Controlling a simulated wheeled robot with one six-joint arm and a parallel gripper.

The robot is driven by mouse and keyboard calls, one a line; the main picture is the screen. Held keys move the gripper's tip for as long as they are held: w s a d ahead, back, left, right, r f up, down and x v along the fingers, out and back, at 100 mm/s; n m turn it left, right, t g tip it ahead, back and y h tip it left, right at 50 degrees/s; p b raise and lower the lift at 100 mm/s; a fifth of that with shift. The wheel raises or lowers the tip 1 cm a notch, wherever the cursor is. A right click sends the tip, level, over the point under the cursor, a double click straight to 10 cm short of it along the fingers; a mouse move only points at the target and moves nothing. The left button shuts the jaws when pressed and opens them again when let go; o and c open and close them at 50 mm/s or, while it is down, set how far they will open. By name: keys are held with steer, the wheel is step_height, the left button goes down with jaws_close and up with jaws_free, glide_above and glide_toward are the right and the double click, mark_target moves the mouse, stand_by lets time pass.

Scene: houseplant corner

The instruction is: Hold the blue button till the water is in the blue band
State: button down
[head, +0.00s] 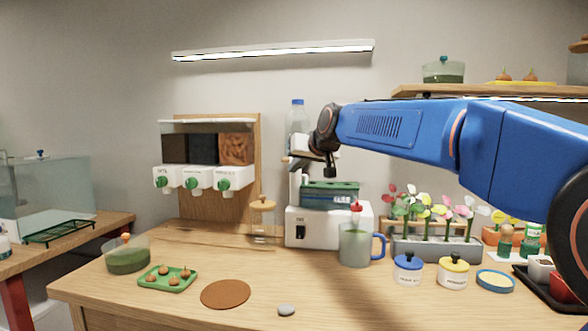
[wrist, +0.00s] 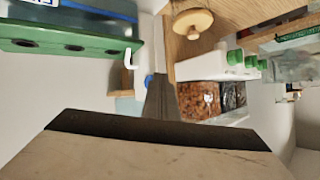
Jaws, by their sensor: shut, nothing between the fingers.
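The white machine (head: 328,228) stands at the back middle of the bench with a black switch on its front. A blue and green tank unit (head: 330,195) sits on top of it. My gripper (head: 330,172) is shut and empty, just above this unit; its dark fingers also show in the wrist view (wrist: 162,98). A small blue round part (wrist: 149,80) shows beside the fingers in the wrist view; I cannot tell whether it is the blue button. I cannot make out a water level or blue band.
A clear bottle (head: 297,119) with a blue cap is behind my gripper. A wooden-lidded jar (head: 263,222) stands left of the machine. Flowers in a grey planter (head: 437,247) stand right of the jug. Bench space in front of the machine is mostly free.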

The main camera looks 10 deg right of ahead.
stand_by(0.7)
steer(key=shift+s+a, duration=0.25)
steer(key=shift+s, duration=0.6)
steer(key=shift+s+a, duration=0.25)
steer(key=shift+s, duration=0.55)
steer(key=shift+s+a, duration=0.3)
steer(key=shift+s, duration=0.5)
steer(key=shift+s+a, duration=0.25)
steer(key=shift+s, duration=0.55)
